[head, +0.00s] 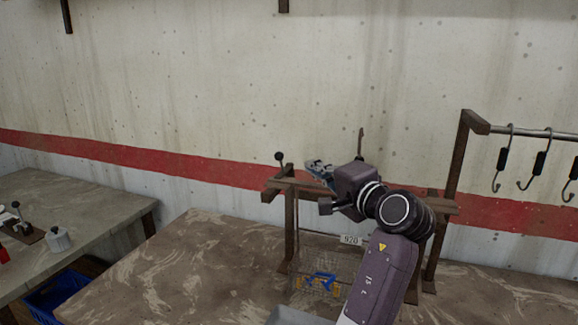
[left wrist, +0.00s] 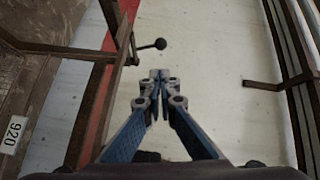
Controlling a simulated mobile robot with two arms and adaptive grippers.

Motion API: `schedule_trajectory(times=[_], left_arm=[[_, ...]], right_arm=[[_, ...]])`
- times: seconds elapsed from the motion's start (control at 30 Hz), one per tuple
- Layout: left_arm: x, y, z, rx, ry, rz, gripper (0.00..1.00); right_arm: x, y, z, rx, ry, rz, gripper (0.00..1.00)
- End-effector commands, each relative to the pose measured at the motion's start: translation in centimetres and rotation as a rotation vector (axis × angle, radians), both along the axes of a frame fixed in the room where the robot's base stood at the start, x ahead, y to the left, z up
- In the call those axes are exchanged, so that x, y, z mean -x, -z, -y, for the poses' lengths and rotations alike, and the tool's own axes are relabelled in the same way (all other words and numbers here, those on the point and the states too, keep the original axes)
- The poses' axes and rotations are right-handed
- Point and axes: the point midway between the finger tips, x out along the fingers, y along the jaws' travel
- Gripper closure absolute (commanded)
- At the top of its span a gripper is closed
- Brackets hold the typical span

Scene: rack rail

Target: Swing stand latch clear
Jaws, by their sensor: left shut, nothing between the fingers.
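The brown stand (head: 290,225) stands on the worktable, with a crossbeam on posts and a "920" label (head: 352,239). A dark latch lever with a black ball knob (head: 280,157) sticks up at the stand's left end. The knob also shows in the left wrist view (left wrist: 160,44), just beyond the fingertips and apart from them in the picture. My left gripper (head: 314,166) is shut and empty over the crossbeam, right of the knob. It also shows in the left wrist view (left wrist: 158,76), with blue-sided fingers together. My arm hides part of the stand's right side. My right gripper is not in view.
A wire basket (head: 318,283) with blue and yellow items sits under the stand. At right, a rail (head: 535,132) on a post carries several hooks. A side table (head: 110,200) is at left, with a blue crate (head: 60,296) below. The worktable's left part is clear.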

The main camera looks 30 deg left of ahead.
Motion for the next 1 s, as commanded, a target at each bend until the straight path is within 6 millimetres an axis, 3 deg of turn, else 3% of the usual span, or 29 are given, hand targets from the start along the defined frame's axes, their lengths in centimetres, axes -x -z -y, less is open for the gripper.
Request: schedule_trajectory(times=[0.47, 1.0], left_arm=[[-0.3, -0.1, -0.7, -0.001, -0.002, -0.001, 1.00], [-4.4, 0.3, -8.0, -0.002, -0.001, -0.002, 1.00]], right_arm=[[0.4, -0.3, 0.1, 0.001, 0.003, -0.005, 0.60], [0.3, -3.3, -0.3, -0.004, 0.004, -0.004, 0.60]])
